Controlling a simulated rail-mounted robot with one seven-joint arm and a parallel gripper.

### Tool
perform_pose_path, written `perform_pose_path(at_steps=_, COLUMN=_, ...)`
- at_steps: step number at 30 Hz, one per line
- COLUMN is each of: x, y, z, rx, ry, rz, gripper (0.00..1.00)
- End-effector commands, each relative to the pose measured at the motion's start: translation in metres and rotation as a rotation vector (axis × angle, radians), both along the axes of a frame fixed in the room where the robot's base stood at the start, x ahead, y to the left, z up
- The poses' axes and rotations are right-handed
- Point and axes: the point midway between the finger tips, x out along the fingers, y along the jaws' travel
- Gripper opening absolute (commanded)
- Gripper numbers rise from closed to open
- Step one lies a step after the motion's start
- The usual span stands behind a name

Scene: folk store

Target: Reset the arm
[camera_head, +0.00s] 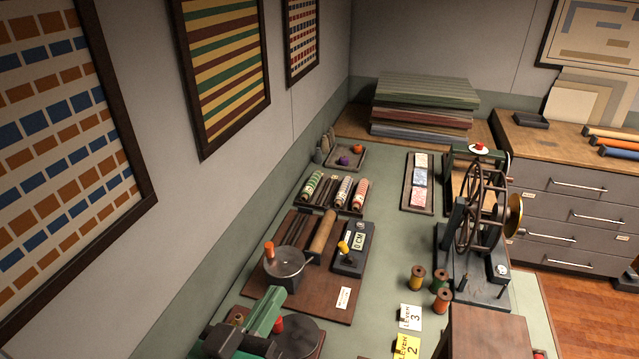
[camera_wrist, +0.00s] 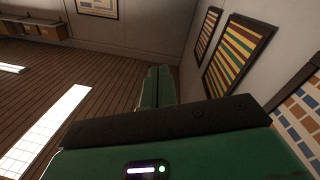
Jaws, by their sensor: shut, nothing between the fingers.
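My gripper (camera_wrist: 157,72) shows in the wrist view as two green fingers side by side, shut with nothing between them. They point out over open floor, beyond a black bar and my green wrist housing with a small lit display. In the head view, a green and black piece stands at the lower left by the wall; I cannot tell whether it is part of my arm. No fingertips can be made out there.
A green worktop (camera_head: 390,275) holds a brown board (camera_head: 335,295), a wheeled machine (camera_head: 480,215), thread spools (camera_head: 441,300) and yarn trays. A drawer cabinet (camera_head: 570,205) stands at the right. Framed textiles (camera_wrist: 238,55) hang on the wall. The wooden floor (camera_wrist: 70,75) is clear.

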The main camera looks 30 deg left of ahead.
Motion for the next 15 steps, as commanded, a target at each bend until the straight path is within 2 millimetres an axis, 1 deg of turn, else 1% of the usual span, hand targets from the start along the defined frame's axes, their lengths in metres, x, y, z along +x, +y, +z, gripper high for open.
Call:
perform_pose_path(at_steps=1, x=0.011, y=-0.022, z=0.059, rx=0.058, ry=-0.039, rz=-0.012, gripper=0.00)
perform_pose_path(at_steps=2, x=0.016, y=-0.034, z=0.083, rx=0.094, ry=-0.060, rz=-0.011, gripper=0.00)
perform_pose_path(at_steps=3, x=0.020, y=-0.050, z=0.116, rx=0.138, ry=-0.096, rz=-0.010, gripper=0.00)
perform_pose_path(at_steps=5, x=0.024, y=-0.076, z=0.164, rx=0.198, ry=-0.150, rz=-0.008, gripper=0.00)
perform_pose_path(at_steps=6, x=0.025, y=-0.092, z=0.197, rx=0.234, ry=-0.191, rz=-0.003, gripper=0.00)
perform_pose_path(at_steps=8, x=0.022, y=-0.117, z=0.245, rx=0.284, ry=-0.254, rz=0.004, gripper=0.00)
perform_pose_path(at_steps=9, x=0.018, y=-0.132, z=0.275, rx=0.312, ry=-0.298, rz=0.012, gripper=0.00)
perform_pose_path(at_steps=11, x=0.010, y=-0.154, z=0.316, rx=0.346, ry=-0.362, rz=0.024, gripper=0.00)
perform_pose_path(at_steps=12, x=0.004, y=-0.166, z=0.340, rx=0.364, ry=-0.401, rz=0.033, gripper=0.00)
perform_pose_path(at_steps=15, x=-0.011, y=-0.189, z=0.384, rx=0.392, ry=-0.480, rz=0.054, gripper=0.00)
